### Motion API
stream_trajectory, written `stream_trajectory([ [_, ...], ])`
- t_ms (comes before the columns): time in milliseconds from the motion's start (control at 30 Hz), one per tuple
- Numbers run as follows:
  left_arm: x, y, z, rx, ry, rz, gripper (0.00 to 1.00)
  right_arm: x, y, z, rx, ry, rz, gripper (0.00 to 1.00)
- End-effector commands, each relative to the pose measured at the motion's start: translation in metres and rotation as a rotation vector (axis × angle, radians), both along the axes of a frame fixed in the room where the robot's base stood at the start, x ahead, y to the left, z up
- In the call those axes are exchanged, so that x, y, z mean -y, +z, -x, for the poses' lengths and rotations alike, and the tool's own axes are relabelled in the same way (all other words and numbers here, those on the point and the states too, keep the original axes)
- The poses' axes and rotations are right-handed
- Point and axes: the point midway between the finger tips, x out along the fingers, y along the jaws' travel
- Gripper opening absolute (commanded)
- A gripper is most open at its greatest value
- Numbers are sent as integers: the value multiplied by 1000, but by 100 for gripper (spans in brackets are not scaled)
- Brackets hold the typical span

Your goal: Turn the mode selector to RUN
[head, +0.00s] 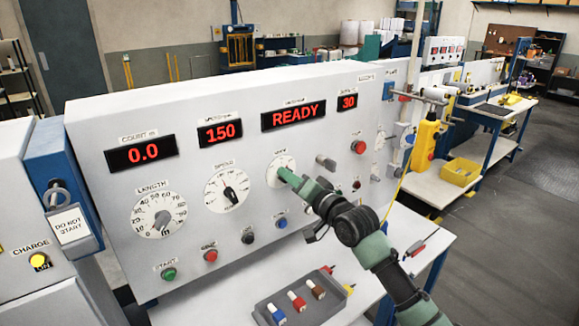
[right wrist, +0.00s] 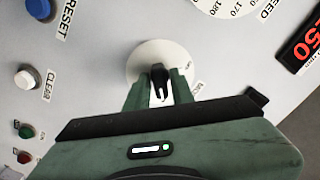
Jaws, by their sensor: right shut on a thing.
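The mode selector is a small black knob (right wrist: 160,82) on a round white dial plate, which shows in the head view (head: 274,178) on the grey panel. My right gripper (head: 286,174) reaches it from the lower right. In the right wrist view its two green fingers (right wrist: 160,93) stand on either side of the knob and are shut on it. The fingers cover part of the dial, and the labels around it are too small to read surely. The display above (head: 293,115) reads READY. My left gripper is not in view.
The LENGTH dial (head: 159,214) and SPEED dial (head: 227,188) sit to the left. A row of buttons, with a green one (head: 169,274) and a red one (head: 210,256), runs below. A grey tray (head: 268,308) stands on the bench. A yellow pendant (head: 425,145) hangs at the right.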

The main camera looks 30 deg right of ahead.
Motion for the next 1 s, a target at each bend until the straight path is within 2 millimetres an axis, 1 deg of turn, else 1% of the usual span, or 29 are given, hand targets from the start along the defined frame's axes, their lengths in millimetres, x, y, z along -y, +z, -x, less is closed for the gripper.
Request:
stream_trajectory([
  [33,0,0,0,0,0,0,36,0,0,0,1,0,-5,29],
  [67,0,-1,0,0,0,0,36,0,0,0,1,0,-2,36],
  [333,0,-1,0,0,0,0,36,0,0,0,2,1,3,36],
  [433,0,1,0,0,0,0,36,0,1,5,1,1,4,36],
  [733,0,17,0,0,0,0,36,4,1,48,0,1,4,36],
  [800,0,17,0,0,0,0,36,4,0,58,0,0,4,36],
  [900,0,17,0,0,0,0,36,5,0,67,2,0,5,36],
  [1000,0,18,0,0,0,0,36,5,0,70,3,1,5,36],
])
